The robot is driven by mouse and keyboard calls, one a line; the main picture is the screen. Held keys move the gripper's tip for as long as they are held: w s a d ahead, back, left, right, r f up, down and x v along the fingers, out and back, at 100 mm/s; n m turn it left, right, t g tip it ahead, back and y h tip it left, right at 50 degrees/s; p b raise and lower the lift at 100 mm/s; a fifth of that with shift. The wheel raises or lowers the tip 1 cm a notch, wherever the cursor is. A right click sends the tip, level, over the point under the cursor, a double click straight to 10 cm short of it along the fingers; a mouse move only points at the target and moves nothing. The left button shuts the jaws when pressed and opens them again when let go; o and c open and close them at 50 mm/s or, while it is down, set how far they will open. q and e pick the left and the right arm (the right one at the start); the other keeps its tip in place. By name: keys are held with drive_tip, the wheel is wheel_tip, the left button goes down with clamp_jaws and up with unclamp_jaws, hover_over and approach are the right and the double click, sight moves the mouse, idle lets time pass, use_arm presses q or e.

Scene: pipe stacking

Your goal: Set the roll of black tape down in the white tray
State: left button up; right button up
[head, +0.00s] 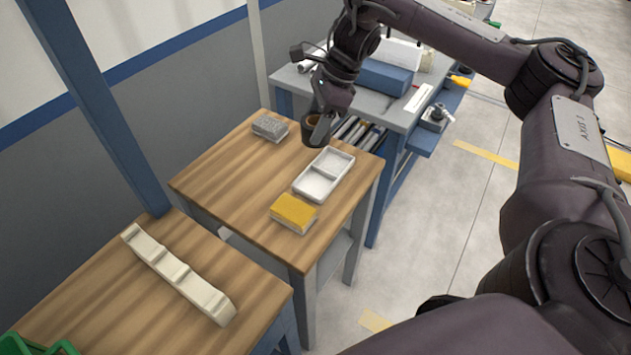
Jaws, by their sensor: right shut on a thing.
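My right gripper (322,130) is shut on the roll of black tape (311,126), which shows as a dark ring with a brownish inner side. The fingers hide part of the roll. The gripper hangs over the far part of the wooden table, just behind the white tray (316,185). The tray is shallow, has two compartments, and looks empty. The roll appears above the table; its exact height is hard to tell. My left gripper is not in view.
A yellow-topped block (294,212) lies in front of the tray, and a grey block (270,127) lies at the back left. A cream notched rack (178,275) stands on the nearer table. A grey workbench (290,77) with tools stands behind. The wooden table's left part is clear.

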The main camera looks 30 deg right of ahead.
drive_tip(key=shift+f+b, duration=0.3)
drive_tip(key=shift+f, duration=7.6)
drive_tip(key=o, duration=0.8)
drive_tip(key=shift+c, duration=0.2)
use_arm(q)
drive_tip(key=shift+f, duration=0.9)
use_arm(e)
drive_tip(key=shift+d+r, duration=0.1)
drive_tip(key=shift+r, duration=0.05)
drive_tip(key=v, duration=1.2)
